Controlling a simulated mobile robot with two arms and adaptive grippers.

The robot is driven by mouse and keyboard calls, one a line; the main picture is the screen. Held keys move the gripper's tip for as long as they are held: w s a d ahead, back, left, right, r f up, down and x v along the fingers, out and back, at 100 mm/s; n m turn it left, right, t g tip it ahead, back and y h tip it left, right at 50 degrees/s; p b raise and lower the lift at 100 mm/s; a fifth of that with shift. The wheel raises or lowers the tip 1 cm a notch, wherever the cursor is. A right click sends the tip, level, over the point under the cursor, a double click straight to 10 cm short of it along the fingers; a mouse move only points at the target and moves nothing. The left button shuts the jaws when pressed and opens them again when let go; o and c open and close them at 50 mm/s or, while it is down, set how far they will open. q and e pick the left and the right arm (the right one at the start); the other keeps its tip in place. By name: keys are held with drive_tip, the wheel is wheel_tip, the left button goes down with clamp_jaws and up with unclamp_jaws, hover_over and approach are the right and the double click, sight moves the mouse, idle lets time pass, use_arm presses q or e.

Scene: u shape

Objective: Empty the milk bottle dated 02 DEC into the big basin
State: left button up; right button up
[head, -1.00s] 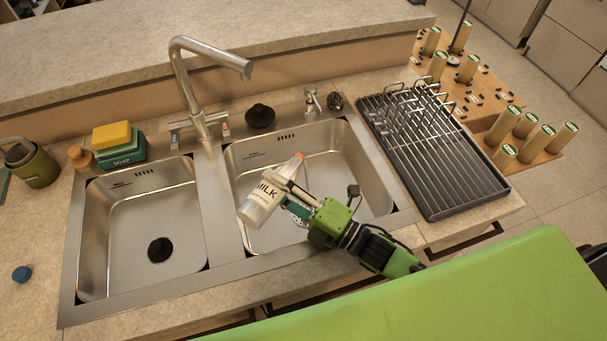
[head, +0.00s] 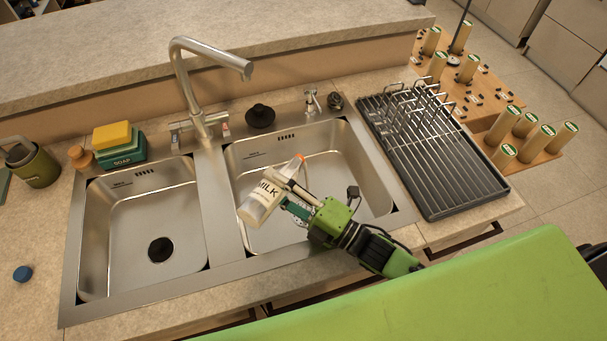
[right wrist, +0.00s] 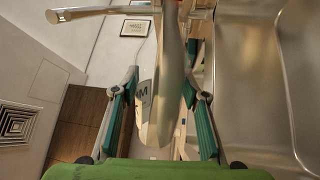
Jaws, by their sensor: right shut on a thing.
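The white milk bottle (head: 262,202), with MILK in dark letters, is held tilted over the larger right-hand basin (head: 372,178). Its date cannot be read. My right gripper (head: 294,193) is shut on the bottle, its fingers on either side of it. The bottle also shows between the fingers in the right wrist view (right wrist: 158,105), with part of its lettering visible. An orange tip shows at the bottle's upper right; I cannot tell what it belongs to. No stream of milk can be made out. My left gripper is out of view.
The smaller basin (head: 110,225) with a dark drain is on the left. The faucet (head: 190,85) rises behind, its spout over the right basin. A drying rack (head: 435,160) stands right of the sink. A blue cap (head: 22,273) lies on the left counter. Soap and a sponge (head: 112,135) sit behind.

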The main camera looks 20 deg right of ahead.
drive_tip(key=shift+w+d+m+h+p, duration=0.15)
drive_tip(key=shift+m+p, duration=0.1)
drive_tip(key=shift+m, duration=0.5)
drive_tip(key=shift+w+d+m+h+p, duration=0.15)
drive_tip(key=shift+m+p, duration=0.1)
drive_tip(key=shift+m, duration=0.5)
idle(1.6)
drive_tip(key=shift+r+m+t, duration=0.25)
drive_tip(key=shift+m+t, duration=0.05)
